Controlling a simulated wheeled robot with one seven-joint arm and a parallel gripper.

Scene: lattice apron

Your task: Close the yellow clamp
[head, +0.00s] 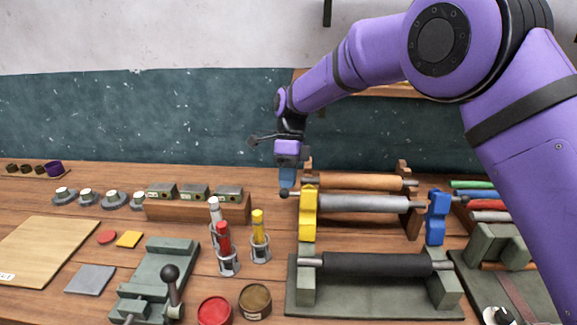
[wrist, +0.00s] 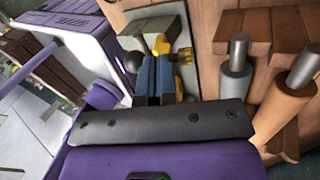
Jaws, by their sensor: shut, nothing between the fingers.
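The yellow clamp (head: 308,212) stands at the left end of a grey roller (head: 362,203) in the head view. A dark ball knob (head: 284,194) sticks out at its upper left, close below my fingertips. My gripper (head: 287,184) points down with its blue fingers together and empty, just left of and above the clamp. My fingers hide part of the clamp. I cannot tell whether the fingers touch the knob.
A blue clamp (head: 436,217) stands at the roller's right end. A dark roller (head: 375,264) sits on a stand in front, and an orange-brown roller (head: 360,182) lies behind. Marker holders (head: 260,245) stand left of the clamp. A wooden board (head: 45,248) lies at far left.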

